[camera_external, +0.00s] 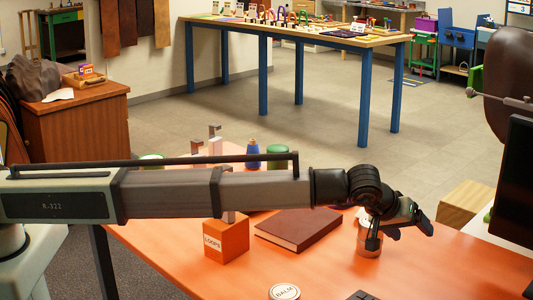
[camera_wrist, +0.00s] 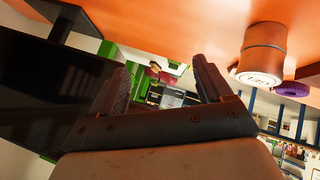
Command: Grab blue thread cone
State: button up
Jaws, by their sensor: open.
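The blue thread cone (camera_external: 253,153) stands upright near the back edge of the orange table, behind my arm in the external view. Its lower part is partly hidden by my arm. I cannot make it out in the wrist view. My gripper (camera_external: 402,230) is over the right part of the table, far to the right of the cone. In the wrist view my gripper (camera_wrist: 162,82) has its fingers apart with nothing between them.
A copper-coloured tin (camera_external: 368,242) stands close by my gripper; it also shows in the wrist view (camera_wrist: 263,48). A brown book (camera_external: 298,229), an orange box (camera_external: 226,240) and a balm lid (camera_external: 284,292) lie nearer. A green spool (camera_external: 277,156) stands beside the cone. A dark monitor (camera_external: 514,180) is at the right.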

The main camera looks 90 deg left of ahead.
jog(key=s+a+n+g, duration=0.1)
jog(key=s+a+g, duration=0.1)
jog(key=a, duration=1)
jog(key=s+a+n+g, duration=0.1)
jog(key=s+a+n, duration=0.1)
jog(key=a, duration=1)
notch_tip(320, 180, up, 4)
jog(key=n+g+h, duration=0.3)
jog(key=n+g, duration=0.2)
send_over(253, 144)
jog(key=f, duration=0.7)
jog(key=shift+s+a+f, duration=0.25)
jog(key=shift+s+a, duration=0.05)
jog(key=shift+a, duration=0.05)
jog(key=shift+w+a+f, duration=0.1)
jog(key=shift+a+f, duration=0.1)
jog(key=shift+f, duration=1.15)
jog(key=shift+w+a+f, duration=0.1)
jog(key=shift+a+f, duration=0.05)
jog(key=shift+f, duration=1.15)
jog(key=shift+c, duration=0.3)
jog(key=c, duration=1.1)
